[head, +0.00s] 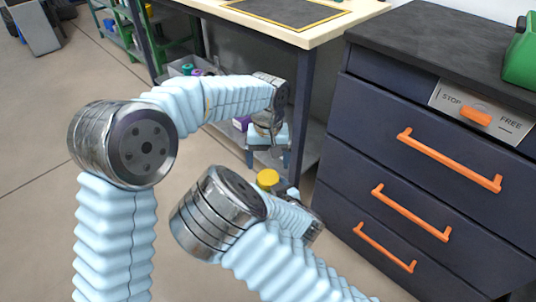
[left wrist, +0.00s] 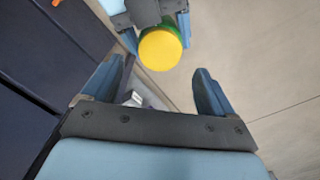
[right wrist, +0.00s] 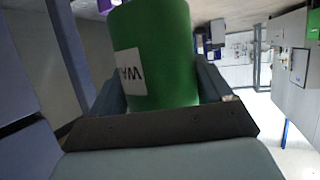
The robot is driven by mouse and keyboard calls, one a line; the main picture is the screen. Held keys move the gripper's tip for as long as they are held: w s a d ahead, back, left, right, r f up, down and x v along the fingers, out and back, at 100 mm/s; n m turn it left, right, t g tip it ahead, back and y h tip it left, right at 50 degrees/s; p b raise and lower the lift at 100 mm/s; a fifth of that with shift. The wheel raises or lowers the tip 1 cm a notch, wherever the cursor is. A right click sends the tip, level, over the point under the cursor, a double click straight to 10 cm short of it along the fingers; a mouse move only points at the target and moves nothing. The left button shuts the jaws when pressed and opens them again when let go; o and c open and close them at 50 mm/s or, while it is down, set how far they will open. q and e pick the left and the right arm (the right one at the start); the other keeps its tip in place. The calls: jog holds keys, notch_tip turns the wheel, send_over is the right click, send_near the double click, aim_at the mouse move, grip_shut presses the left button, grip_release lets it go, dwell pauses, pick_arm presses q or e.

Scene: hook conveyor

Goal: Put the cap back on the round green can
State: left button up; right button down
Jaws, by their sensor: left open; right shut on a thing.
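My right gripper (right wrist: 160,88) is shut on the round green can (right wrist: 152,45), with a finger on each side of its wall and a white label showing. A yellow round cap (left wrist: 160,48) covers the can's end in the left wrist view, with a green rim of the can behind it; I cannot tell how tightly it sits. The cap (head: 268,178) also shows in the head view, below my left gripper (head: 268,135). My left gripper is open and empty, facing the cap and apart from it. My right arm hides most of the can in the head view.
A dark drawer cabinet (head: 400,130) with orange handles stands on the right, a green container (head: 522,55) and a STOP/FREE switch panel (head: 480,112) on it. A workbench (head: 350,12) with a lower shelf stands behind my grippers.

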aim_at(268, 177)
pick_arm(q)
notch_tip(268, 177, down, 6)
jog(key=shift+f, duration=0.1)
dwell(0.4)
jog(key=c, duration=1.1)
jog(key=m, duration=0.3)
jog(key=o, duration=1.2)
jog(key=shift+r, duration=2.3)
